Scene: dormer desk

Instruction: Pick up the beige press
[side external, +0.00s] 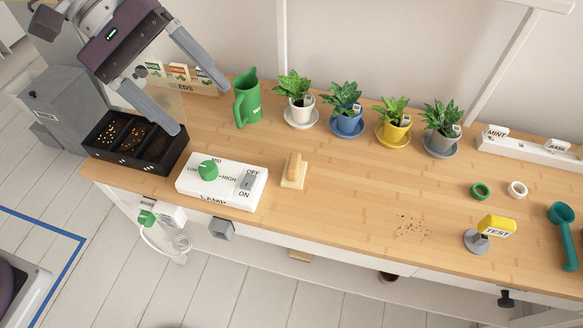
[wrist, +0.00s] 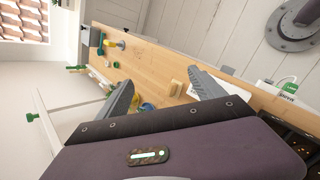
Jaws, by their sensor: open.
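The beige press (side external: 294,171) stands on the wooden desk, just right of the white lamp switch panel. It has a flat square base and an upright handle block. In the wrist view the press (wrist: 176,88) shows small, beyond and between my finger tips. My gripper (side external: 200,104) is open and empty, raised over the left end of the desk near the black seed tray. The gripper also shows in the wrist view (wrist: 160,88), its two grey fingers wide apart. It is well left of the press and apart from it.
The lamp panel (side external: 222,187) with a green knob lies between the tray (side external: 135,143) and the press. A green watering jug (side external: 247,99) and several potted plants line the back.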

